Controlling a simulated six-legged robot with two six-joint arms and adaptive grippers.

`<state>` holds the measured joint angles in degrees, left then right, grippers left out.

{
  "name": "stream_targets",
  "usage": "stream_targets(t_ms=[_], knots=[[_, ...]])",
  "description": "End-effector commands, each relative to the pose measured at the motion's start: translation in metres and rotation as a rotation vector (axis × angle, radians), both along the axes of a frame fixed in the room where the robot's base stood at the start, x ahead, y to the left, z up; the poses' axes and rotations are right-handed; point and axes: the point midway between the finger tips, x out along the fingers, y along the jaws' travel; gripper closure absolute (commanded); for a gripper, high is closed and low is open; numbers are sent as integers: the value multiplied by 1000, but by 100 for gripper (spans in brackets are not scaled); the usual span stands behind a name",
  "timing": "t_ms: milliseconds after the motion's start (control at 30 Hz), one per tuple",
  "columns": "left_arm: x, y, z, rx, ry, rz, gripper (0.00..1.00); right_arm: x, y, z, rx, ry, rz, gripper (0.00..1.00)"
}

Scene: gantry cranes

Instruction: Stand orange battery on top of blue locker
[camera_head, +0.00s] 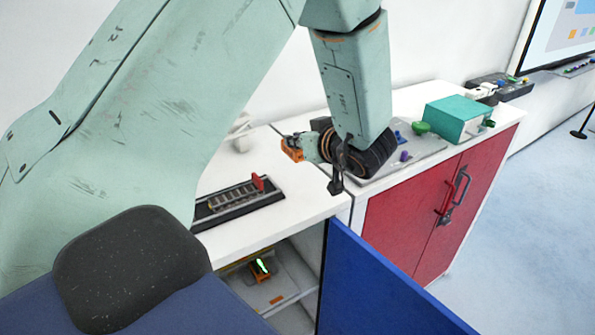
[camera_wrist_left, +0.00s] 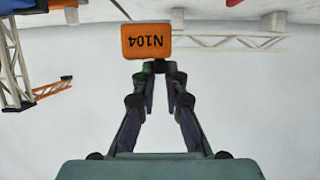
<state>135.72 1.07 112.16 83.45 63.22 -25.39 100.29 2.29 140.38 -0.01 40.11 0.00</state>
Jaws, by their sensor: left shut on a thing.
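An orange battery (camera_head: 292,148) is held by my left gripper (camera_head: 312,149) above the back right part of the blue locker's white top (camera_head: 305,202). The marking reads upside down in that view. I cannot tell whether the battery touches the top. The locker's blue door (camera_head: 385,290) stands open. My right gripper is not in view.
A black rack (camera_head: 238,203) with a red part lies on the locker top. An orange and black item with a green light (camera_head: 261,270) is inside the locker. To the right, a red locker (camera_head: 420,210) bears a teal box (camera_head: 458,118).

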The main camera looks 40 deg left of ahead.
Motion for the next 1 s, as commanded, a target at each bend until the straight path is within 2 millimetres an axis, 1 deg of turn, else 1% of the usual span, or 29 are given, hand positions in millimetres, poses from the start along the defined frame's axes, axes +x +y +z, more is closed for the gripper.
stream_targets(t_ms=[33, 100, 267, 400, 533, 633, 967, 1000], knots=[[0, -1, -11, 2, 3, -2, 100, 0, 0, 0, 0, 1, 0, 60], [-1, -1, -21, 2, 2, -1, 100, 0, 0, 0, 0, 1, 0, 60], [0, -2, -34, 2, -1, -1, 100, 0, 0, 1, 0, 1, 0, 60], [1, -1, -54, 2, 2, -1, 100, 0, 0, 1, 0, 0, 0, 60], [2, -1, -70, 2, -1, -1, 100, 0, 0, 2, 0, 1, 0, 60], [3, 0, -75, 1, -2, -1, 100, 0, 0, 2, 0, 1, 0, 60], [4, 1, -77, 1, -3, -1, 100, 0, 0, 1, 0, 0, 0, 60], [4, 1, -78, 1, -2, -1, 88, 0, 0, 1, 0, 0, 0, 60]])
